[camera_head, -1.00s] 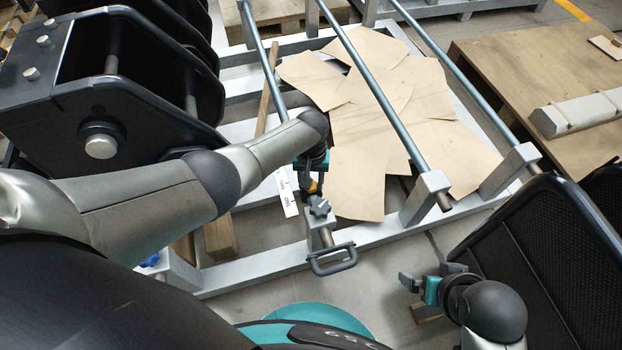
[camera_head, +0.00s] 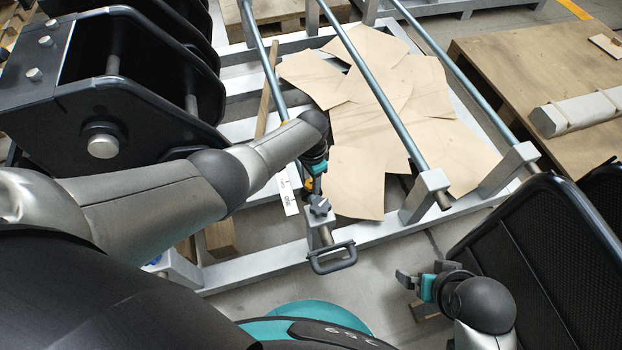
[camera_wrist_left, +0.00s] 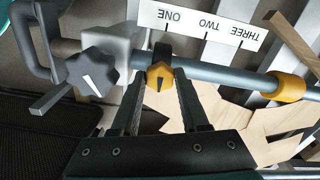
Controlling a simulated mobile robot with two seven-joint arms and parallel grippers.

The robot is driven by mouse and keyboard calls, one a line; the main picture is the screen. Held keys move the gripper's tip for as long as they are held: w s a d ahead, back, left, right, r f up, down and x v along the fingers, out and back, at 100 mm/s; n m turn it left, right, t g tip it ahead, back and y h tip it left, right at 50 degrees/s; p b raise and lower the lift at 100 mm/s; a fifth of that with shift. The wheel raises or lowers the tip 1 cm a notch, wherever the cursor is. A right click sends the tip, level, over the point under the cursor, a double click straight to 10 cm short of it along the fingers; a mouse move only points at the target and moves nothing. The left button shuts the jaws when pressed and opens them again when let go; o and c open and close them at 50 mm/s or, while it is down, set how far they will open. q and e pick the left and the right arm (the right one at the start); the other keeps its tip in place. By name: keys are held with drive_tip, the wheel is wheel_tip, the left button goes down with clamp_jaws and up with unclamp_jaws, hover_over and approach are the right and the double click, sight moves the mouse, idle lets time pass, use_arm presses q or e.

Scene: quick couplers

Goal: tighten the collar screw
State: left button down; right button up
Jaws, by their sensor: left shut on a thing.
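In the head view my left gripper (camera_head: 311,186) is at the near end of the left pipe, largely hiding the screw. A white strip (camera_wrist_left: 205,24) reading ONE, TWO, THREE lies beyond the pipe. My right gripper (camera_head: 422,282) is open and empty, low at the right, away from the pipes.
A dark star knob (camera_wrist_left: 92,74) with a white mark sits beside the collar, near a grey handle (camera_head: 332,258). Another yellow collar (camera_wrist_left: 286,86) is farther along the pipe. Cardboard sheets (camera_head: 358,180) lie under the pipes. A black mesh-sided crate (camera_head: 530,260) stands at right.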

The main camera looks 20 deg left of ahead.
use_arm(q)
drive_tip(key=m, duration=0.2)
drive_tip(key=shift+m, duration=2.4)
drive_tip(key=shift+c, duration=2)
unclamp_jaws()
